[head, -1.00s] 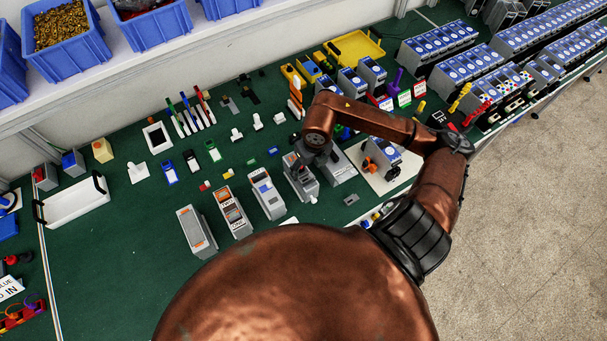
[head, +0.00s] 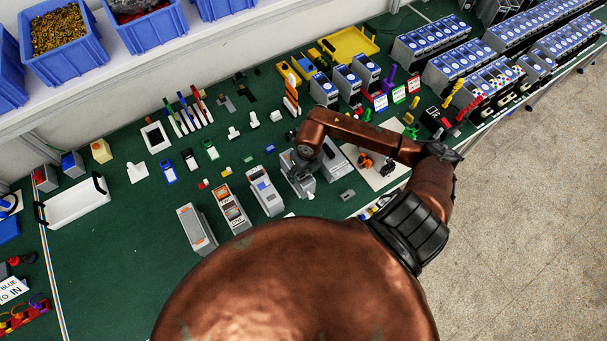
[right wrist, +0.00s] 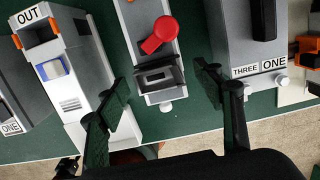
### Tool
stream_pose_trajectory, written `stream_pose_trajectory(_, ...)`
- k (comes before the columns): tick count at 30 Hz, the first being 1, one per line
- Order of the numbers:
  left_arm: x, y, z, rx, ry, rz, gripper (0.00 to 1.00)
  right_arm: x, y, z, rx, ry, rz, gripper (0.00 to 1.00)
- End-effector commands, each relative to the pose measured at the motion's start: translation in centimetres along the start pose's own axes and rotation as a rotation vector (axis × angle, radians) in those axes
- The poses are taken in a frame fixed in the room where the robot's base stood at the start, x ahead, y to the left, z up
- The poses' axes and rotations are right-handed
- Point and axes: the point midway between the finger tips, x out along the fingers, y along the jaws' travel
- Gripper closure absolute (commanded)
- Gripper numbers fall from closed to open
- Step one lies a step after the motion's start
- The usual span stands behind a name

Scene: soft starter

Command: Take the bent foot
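I cannot tell for sure which part is the bent foot. Small white angled pieces (head: 235,133) stand on the green bench top, and flat grey bent pieces (head: 226,103) lie behind them. My right gripper (head: 298,165) is over a grey device at the bench's middle, partly hidden by my arm. In the right wrist view the right gripper (right wrist: 163,82) is open, its dark fingers either side of the lower end of a grey device (right wrist: 146,20) with a red knob and a dark window-like part. Nothing is seen held. My left gripper is not in view.
Grey modules (head: 232,210) stand left of my right gripper. A white board (head: 365,172) with orange and black parts lies to its right. A white tray (head: 76,204) is at the left. Blue bins (head: 68,45) sit on the shelf.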

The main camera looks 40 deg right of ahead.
Motion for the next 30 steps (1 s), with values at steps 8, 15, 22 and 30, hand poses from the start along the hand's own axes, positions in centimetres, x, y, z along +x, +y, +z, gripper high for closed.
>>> stream_pose_trajectory(8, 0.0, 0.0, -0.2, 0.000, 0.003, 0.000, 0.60, 0.0, 0.0, 0.0, 0.001, 0.000, 0.000, 0.60)
stream_pose_trajectory(15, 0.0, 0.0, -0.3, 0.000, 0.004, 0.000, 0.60, 0.0, 0.0, 0.0, 0.001, 0.000, 0.000, 0.76)
stream_pose_trajectory(22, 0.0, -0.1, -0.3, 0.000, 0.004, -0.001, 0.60, -0.1, 0.0, 0.0, 0.001, 0.000, 0.000, 0.78)
stream_pose_trajectory(30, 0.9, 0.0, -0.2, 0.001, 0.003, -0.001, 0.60, -1.4, -0.1, 0.2, -0.001, -0.003, -0.001, 0.78)
